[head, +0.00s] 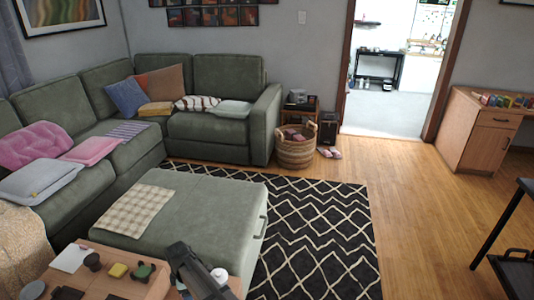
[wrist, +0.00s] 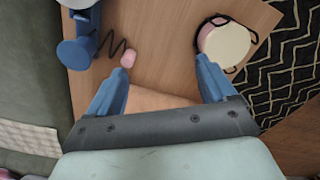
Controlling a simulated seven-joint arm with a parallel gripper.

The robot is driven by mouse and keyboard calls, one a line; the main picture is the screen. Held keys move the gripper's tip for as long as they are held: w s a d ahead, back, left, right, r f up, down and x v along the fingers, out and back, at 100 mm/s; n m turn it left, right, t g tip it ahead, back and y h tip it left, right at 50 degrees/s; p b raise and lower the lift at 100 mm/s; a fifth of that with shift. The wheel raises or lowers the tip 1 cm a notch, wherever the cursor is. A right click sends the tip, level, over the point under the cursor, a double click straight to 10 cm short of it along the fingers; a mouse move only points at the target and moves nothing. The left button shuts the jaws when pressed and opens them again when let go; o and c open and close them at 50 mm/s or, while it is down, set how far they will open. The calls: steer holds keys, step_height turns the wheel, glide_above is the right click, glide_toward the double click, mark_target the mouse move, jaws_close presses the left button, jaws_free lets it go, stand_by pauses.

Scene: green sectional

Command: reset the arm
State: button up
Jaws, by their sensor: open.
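My gripper (wrist: 161,72) is open in the wrist view. Its two blue fingers are spread wide, with bare wooden tabletop (wrist: 165,60) between and beyond them, and nothing is held. In the head view a dark part of my arm (head: 195,272) shows at the bottom, over the right part of the small wooden table (head: 115,284). The fingertips cannot be made out there.
In the wrist view a blue object (wrist: 77,45) with a dark coil lies left, a small pink piece (wrist: 128,58) near it, and a round cream-topped item (wrist: 224,45) right. The green ottoman (head: 215,205) stands behind the table. Wooden floor (head: 415,215) is clear at right.

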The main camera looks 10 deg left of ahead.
steer(key=w+d+m, duration=0.3)
steer(key=d+m, duration=0.1)
steer(key=d, duration=0.6)
steer(key=w+d+m, duration=0.4)
steer(key=d, duration=0.7)
steer(key=w+d+m, duration=0.3)
steer(key=d+m, duration=0.1)
steer(key=d, duration=0.6)
steer(key=s+d+r+m, duration=0.1)
steer(key=s+d+m, duration=0.35)
steer(key=d, duration=0.85)
steer(key=s+d+r+m, duration=0.1)
steer(key=d+m, duration=0.6)
steer(key=d, duration=0.6)
steer(key=s+f+g, duration=0.3)
steer(key=s+f, duration=0.7)
steer(key=s, duration=0.4)
steer(key=s+f+g, duration=0.3)
steer(key=s+f, duration=0.8)
steer(key=s, duration=0.4)
steer(key=shift+s+d+g, duration=0.25)
steer(key=shift+d+g, duration=0.1)
steer(key=shift+g, duration=0.05)
